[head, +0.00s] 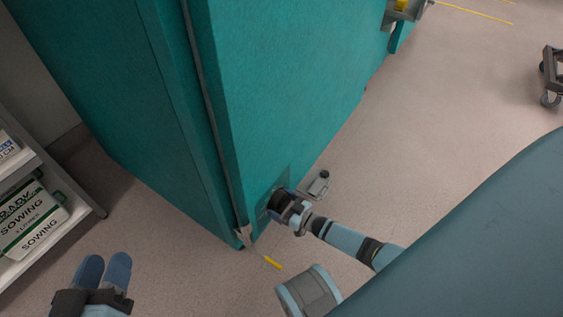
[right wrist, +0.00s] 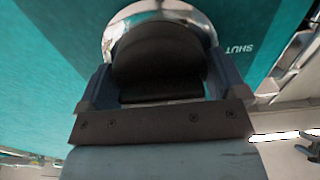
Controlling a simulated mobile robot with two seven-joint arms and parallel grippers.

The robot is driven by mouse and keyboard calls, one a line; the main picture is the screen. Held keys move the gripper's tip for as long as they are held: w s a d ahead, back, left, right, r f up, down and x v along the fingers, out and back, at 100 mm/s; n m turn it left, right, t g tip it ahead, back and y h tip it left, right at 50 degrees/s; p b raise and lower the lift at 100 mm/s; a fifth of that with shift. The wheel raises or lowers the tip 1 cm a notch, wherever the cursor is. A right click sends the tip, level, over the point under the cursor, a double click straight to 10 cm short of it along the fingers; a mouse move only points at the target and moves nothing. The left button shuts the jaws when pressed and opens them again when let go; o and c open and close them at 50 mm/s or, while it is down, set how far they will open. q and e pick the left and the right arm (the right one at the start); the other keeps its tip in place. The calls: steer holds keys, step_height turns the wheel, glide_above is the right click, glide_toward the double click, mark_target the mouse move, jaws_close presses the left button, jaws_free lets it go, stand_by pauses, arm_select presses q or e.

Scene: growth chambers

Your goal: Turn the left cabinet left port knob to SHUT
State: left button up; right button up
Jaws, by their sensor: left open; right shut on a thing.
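The teal cabinet (head: 270,75) fills the middle of the head view. A dark port knob (head: 277,201) sits low on its face, near the edge. In the right wrist view the black knob (right wrist: 158,62) shows large in front of a shiny round collar (right wrist: 115,30), with the label SHUT (right wrist: 238,48) on the teal panel to its right. My right gripper (head: 289,209) is shut on the knob, one finger on each side of it. The knob's pointing direction cannot be told. My left gripper (head: 104,270) is open and empty at the lower left, away from the cabinet.
A shelf (head: 60,232) with a box marked SOWING (head: 28,218) stands at the left. A small grey fitting (head: 318,184) is beside the knob. A yellow-tipped part (head: 271,262) juts near the cabinet's lower corner. A wheeled cart (head: 551,75) stands far right. Open floor lies to the right.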

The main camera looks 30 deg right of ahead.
stand_by(0.3)
steer(key=o, duration=0.5)
arm_select(q)
steer(key=shift+s+f, duration=0.1)
arm_select(e)
steer(key=shift+o, duration=0.6)
arm_select(q)
steer(key=shift+a+r+n+t+p, duration=0.15)
steer(key=shift+r+t+p, duration=0.6)
steer(key=shift+r, duration=0.6)
steer(key=shift+r+n+t+p, duration=0.15)
steer(key=shift+r+t+p, duration=0.3)
steer(key=shift+r+p, duration=0.7)
arm_select(e)
steer(key=v, duration=1.4)
arm_select(q)
steer(key=shift+r, duration=0.15)
arm_select(e)
steer(key=shift+w, duration=0.1)
